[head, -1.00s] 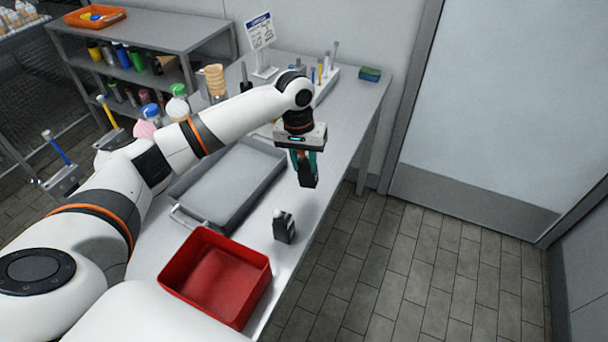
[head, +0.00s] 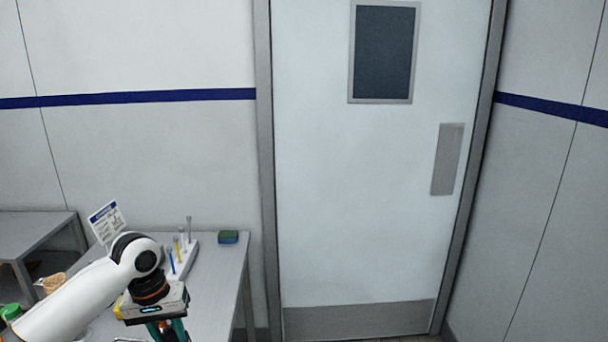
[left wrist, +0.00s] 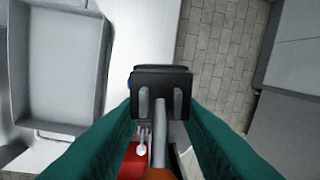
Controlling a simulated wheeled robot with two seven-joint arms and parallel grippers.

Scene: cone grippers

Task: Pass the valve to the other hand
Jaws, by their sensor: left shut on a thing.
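My left gripper (head: 167,331) is at the bottom left of the head view, over the table, with its fingertips cut off by the frame's lower edge. In the left wrist view its teal fingers converge on a dark block at the tips (left wrist: 160,82). The gripper is shut on what appears to be the valve (left wrist: 159,135), seen as a grey metal stem between the fingers with an orange-brown part at the bottom edge. The rest of its shape is hidden or unclear. My right gripper is in neither view.
The grey table (head: 222,268) holds a rack of upright tools (head: 180,255), a sign (head: 106,221) and a green-blue sponge (head: 228,237). A grey tray (left wrist: 103,65) and part of a red bin (left wrist: 133,160) show below the left wrist. A closed door (head: 370,200) stands beyond.

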